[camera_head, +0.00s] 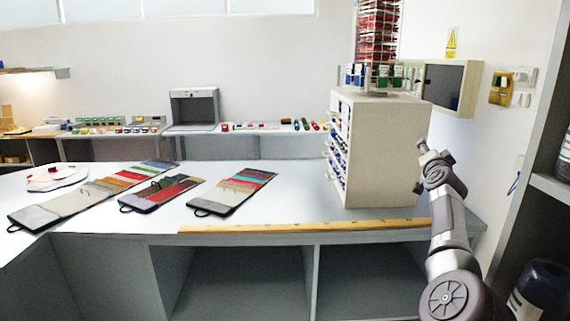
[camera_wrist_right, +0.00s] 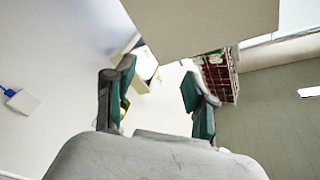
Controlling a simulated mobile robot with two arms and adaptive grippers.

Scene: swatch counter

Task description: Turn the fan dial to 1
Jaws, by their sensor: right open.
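I cannot make out a fan dial or its numbers for certain in either view. Small pale wall fittings (camera_head: 524,76) sit on the right wall beside a yellow device (camera_head: 501,88), too small to read. My right arm reaches up from the lower right in the head view, and its gripper cannot be made out there. In the right wrist view my right gripper (camera_wrist_right: 158,88) is open, with two dark and green fingers apart and nothing held between them. A yellow item shows partly behind the left finger. My left gripper is in neither view.
A cream cabinet (camera_head: 385,150) stands close left of my right arm, with a red rack (camera_head: 378,40) on top. A dark-fronted wall box (camera_head: 450,86) is behind. A wooden ruler (camera_head: 300,227) lies along the counter edge. Swatch books (camera_head: 235,191) lie left.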

